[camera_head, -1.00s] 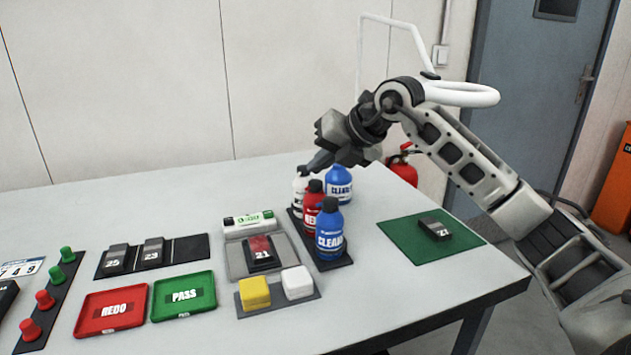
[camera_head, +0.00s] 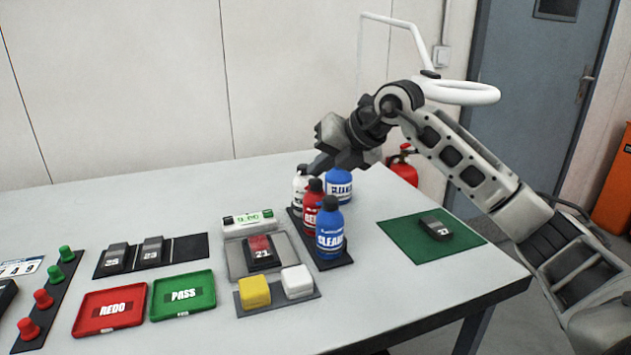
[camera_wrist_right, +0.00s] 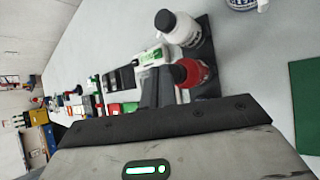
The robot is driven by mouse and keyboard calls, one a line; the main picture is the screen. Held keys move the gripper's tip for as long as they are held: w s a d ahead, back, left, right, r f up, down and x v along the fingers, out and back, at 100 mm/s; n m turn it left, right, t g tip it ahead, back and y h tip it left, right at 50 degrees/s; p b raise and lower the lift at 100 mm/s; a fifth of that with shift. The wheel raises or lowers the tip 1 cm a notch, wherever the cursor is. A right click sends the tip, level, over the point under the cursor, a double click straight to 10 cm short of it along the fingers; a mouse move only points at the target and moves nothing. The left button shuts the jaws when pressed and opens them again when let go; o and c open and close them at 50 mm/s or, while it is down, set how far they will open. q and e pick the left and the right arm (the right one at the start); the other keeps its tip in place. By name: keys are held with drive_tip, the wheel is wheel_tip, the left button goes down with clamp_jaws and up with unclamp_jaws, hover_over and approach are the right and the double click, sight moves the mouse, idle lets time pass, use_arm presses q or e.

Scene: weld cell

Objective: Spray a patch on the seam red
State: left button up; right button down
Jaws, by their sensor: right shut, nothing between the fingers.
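A red spray bottle (camera_head: 312,212) with a dark cap stands upright in a black rack between a white bottle (camera_head: 299,190) and a blue bottle (camera_head: 330,240). Another blue bottle (camera_head: 340,190) stands at the back. The block marked 21 (camera_head: 262,253) lies in a grey fixture (camera_head: 240,268); a red patch covers part of its top. My right gripper (camera_head: 318,166) is shut and empty, above and behind the white and red bottles. In the right wrist view its fingers (camera_wrist_right: 158,92) show beside the red bottle (camera_wrist_right: 194,73). My left gripper is out of view.
A yellow button (camera_head: 254,291) and a white button (camera_head: 297,281) sit before the fixture. A REDO tray (camera_head: 90,331), a PASS tray (camera_head: 170,312) and dark blocks (camera_head: 116,258) lie left. A green mat (camera_head: 400,238) with one block (camera_head: 436,229) lies right.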

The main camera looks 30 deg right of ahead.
sight(321, 183)
drive_tip(key=shift+f+b, duration=0.35)
drive_tip(key=shift+f, duration=0.2)
idle(0.7)
drive_tip(key=shift+r, duration=0.1)
drive_tip(key=shift+r+p, duration=0.85)
wheel_tip(321, 183, up, 5)
drive_tip(key=p, duration=0.4)
drive_tip(key=shift+p, duration=0.3)
idle(0.4)
